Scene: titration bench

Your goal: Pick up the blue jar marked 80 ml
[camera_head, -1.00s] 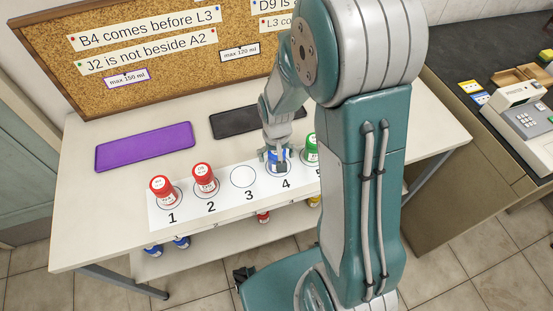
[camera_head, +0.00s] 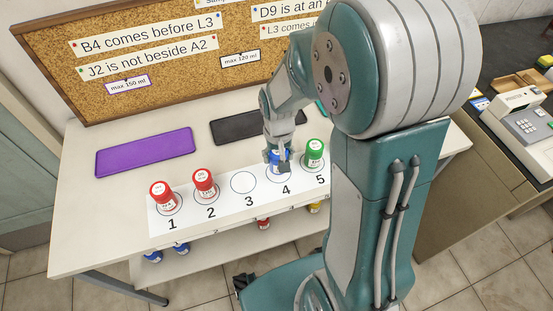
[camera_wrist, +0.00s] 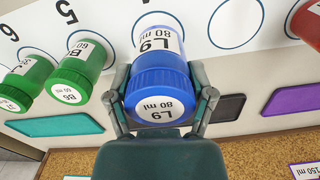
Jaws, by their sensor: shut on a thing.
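The blue jar (camera_wrist: 159,85) marked L9 and 80 ml stands between the fingers of my gripper (camera_wrist: 160,98) in the wrist view. The fingers are shut on it, one on each side. In the head view the blue jar (camera_head: 279,161) is at circle 4 of the white numbered strip (camera_head: 243,200), partly hidden by my gripper (camera_head: 278,158). I cannot tell whether it is lifted off the strip.
Red jars stand on circle 1 (camera_head: 163,195) and circle 2 (camera_head: 205,183); circle 3 is empty. A green jar (camera_head: 314,153) is on circle 5, close beside my gripper. Purple (camera_head: 145,152) and black (camera_head: 232,126) mats lie behind. More jars sit on a lower shelf.

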